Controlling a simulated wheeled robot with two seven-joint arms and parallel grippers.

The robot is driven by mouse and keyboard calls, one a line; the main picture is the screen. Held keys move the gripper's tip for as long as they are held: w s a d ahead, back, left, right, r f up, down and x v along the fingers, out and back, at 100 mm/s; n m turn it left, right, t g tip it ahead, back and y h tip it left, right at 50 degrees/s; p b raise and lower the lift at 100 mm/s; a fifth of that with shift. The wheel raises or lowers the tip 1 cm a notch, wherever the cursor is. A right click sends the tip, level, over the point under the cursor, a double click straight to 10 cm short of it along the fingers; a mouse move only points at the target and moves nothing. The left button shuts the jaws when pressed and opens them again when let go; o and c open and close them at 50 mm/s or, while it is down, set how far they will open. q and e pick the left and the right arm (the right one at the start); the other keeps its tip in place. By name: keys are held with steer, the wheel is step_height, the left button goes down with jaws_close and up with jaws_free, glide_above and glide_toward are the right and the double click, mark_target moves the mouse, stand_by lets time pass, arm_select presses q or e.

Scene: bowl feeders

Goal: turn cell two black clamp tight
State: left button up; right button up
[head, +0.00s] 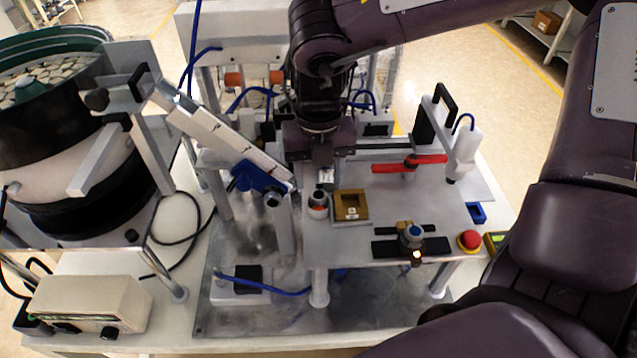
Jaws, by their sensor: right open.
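My right gripper (324,176) points down over the middle of the work plate, open, above and behind a small grey-topped round part with an orange band (318,203). I see nothing between its fingers. No label marks the black clamp or cell two, so I cannot tell which black part it is. Black parts in view are a long dark bar (385,145) right of the gripper, an upright black handle (445,97) on the white post, and a black knob (97,100) by the bowl feeder. My left gripper is not in view.
A brown square fixture (351,206) sits right of the gripper. A red lever (408,163) lies behind it. A black-based knob station (414,237) and a red button (469,240) are at the front right. The bowl feeder (50,120) and sloping chute (222,137) fill the left.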

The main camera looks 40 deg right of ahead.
mark_target(319, 195)
step_height(319, 195, down, 4)
steer(key=shift+w+d+p, duration=0.1)
steer(key=shift+p, duration=0.25)
